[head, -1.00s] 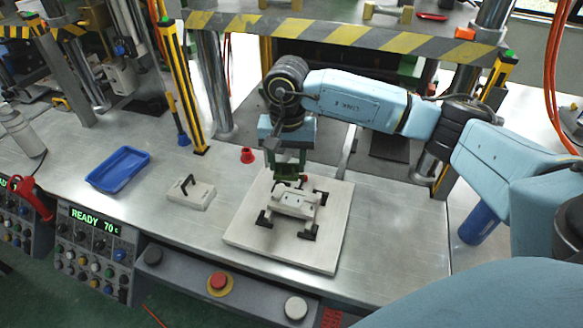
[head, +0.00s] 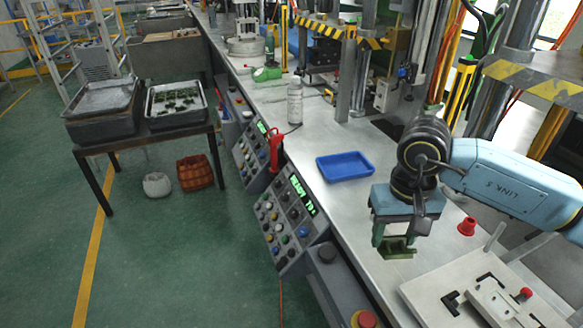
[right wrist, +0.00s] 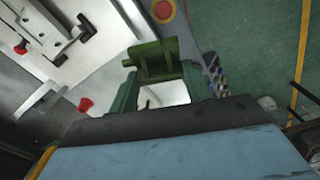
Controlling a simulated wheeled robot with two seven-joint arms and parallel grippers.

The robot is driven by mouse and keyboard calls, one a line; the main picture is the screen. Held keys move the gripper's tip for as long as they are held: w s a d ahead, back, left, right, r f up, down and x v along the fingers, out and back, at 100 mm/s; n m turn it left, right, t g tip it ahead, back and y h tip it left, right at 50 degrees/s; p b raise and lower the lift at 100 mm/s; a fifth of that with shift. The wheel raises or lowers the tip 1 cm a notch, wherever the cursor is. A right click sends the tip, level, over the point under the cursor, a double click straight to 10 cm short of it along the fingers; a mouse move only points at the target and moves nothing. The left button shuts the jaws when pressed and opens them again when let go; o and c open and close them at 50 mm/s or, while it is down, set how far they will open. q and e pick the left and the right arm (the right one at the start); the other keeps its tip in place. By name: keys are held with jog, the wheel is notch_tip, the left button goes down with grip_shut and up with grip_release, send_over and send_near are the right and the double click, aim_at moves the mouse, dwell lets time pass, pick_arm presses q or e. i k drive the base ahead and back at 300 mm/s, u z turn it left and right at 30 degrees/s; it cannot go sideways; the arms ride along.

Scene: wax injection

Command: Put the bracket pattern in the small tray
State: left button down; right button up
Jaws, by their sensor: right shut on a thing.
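The green bracket pattern (head: 398,252) is held in the air at the tips of my right gripper (head: 396,236), above the steel bench. In the right wrist view the pattern (right wrist: 155,58) lies across the green fingers of the right gripper (right wrist: 160,78), which are shut on it. The small tray (head: 345,167) is blue, shallow and looks empty. It lies on the bench, to the left of and beyond the gripper in the head view. My left gripper is not in view.
A pale die plate (head: 425,289) with black clamps and a red knob lies at the lower right. A red cup-like piece (head: 467,226) stands near it. A white bottle (head: 295,101) stands beyond the tray. A control panel (head: 290,222) runs along the bench's front.

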aim_at(336, 170)
jog(key=u, duration=0.85)
jog(key=i, duration=1.25)
jog(key=z, duration=0.95)
